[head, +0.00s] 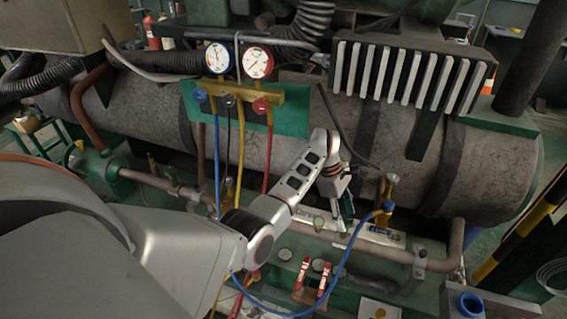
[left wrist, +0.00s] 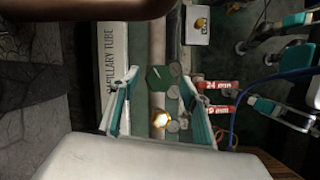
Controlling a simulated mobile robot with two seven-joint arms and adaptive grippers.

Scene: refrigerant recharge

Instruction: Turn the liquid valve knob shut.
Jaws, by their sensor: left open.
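A dark green hexagonal knob with a pale line (left wrist: 160,78) shows between my left fingers in the left wrist view; it looks like the liquid valve knob, though no label shows. In the head view my gripper seems to hide it. My left gripper (head: 342,217) points down above the green base by the pipe. In the left wrist view the left gripper (left wrist: 161,76) is open, one finger on each side of the knob, with gaps visible. Whether the fingertips are level with the knob I cannot tell.
Two red-tagged wrenches (head: 311,277) lie near the front. A capillary tube box (left wrist: 112,65) lies beside the left finger. A blue hose (head: 275,310) loops around the wrenches to a fitting (head: 388,206). A gauge manifold (head: 240,93) stands behind. A large tank (head: 470,165) blocks the back.

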